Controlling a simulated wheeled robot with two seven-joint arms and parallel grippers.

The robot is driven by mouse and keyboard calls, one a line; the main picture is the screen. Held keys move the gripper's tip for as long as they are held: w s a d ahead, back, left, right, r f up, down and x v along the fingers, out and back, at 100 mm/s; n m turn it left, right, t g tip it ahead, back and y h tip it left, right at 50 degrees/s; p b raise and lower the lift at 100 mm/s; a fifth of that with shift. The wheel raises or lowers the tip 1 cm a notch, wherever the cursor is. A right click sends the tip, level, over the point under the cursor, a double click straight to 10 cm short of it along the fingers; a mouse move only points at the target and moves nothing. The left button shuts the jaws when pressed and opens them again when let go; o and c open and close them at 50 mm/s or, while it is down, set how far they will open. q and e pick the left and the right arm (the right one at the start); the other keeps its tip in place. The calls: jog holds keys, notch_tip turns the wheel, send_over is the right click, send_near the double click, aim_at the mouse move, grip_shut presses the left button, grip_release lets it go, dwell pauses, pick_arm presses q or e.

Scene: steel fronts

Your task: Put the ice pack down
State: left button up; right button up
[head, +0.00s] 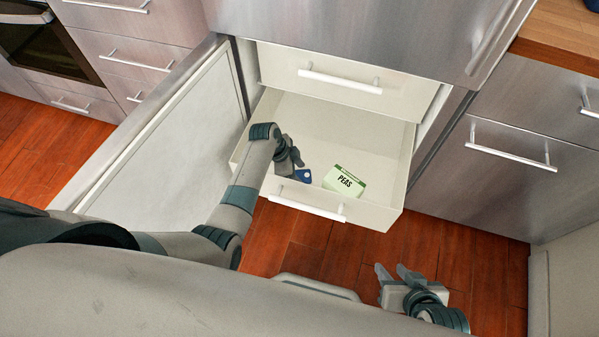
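The ice pack (304,175) is a small blue piece with a pale mark, inside the open lower drawer (383,213). Part of it is hidden by my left gripper and the drawer front. My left gripper (297,164) reaches down into the drawer, right at the ice pack. Its fingertips are mostly hidden, so I cannot tell whether it grips the pack or is only beside it. My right gripper (393,272) is open and empty, low over the floor in front of the drawer, with its two fingers apart.
A white and green box of peas (345,182) stands in the drawer to the right of the ice pack. A second drawer (345,80) sits above, further back. An open door (165,140) stands at the left. The drawer's right rear looks clear.

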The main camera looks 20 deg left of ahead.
pick_arm(q)
jog(key=shift+r, duration=0.1)
jog(key=shift+a+r, duration=0.15)
jog(key=shift+r, duration=0.3)
jog(key=p+v, duration=0.3)
jog(key=v, duration=0.8)
jog(key=shift+r, duration=0.15)
pick_arm(e)
jog(key=d, duration=0.1)
jog(key=s+d+g+h, duration=0.1)
jog(key=s+d+g, duration=0.1)
jog(key=d, duration=0.1)
jog(key=shift+s+f+h, duration=0.15)
jog(key=shift+s+h, duration=0.1)
jog(key=shift+h, duration=0.05)
